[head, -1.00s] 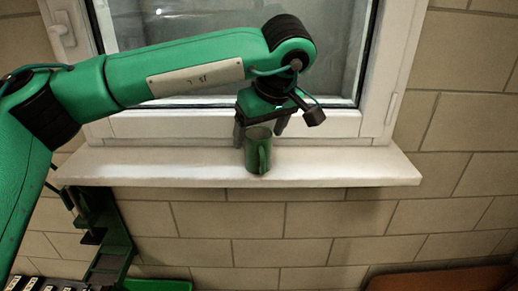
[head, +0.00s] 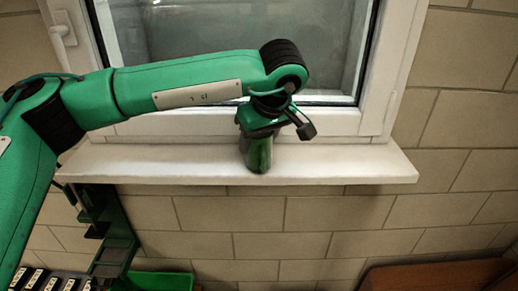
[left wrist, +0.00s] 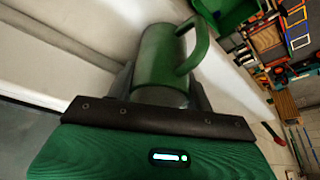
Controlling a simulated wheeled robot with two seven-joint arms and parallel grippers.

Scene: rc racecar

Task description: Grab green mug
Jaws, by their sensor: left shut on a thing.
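The green mug (head: 258,156) stands upright on the white window sill, near the sill's front edge. My left gripper (head: 259,133) is above it and shut on it; the fingers are largely hidden in the head view. In the left wrist view the mug (left wrist: 158,62) sits between the fingers of my left gripper (left wrist: 160,88), with its handle on the right side. My right gripper is in neither view.
The white sill (head: 340,165) is bare to the right of the mug. The closed window (head: 220,50) is behind it, and a tiled wall (head: 300,220) is below. A green bin (head: 163,281) and a brown surface (head: 435,277) are lower down.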

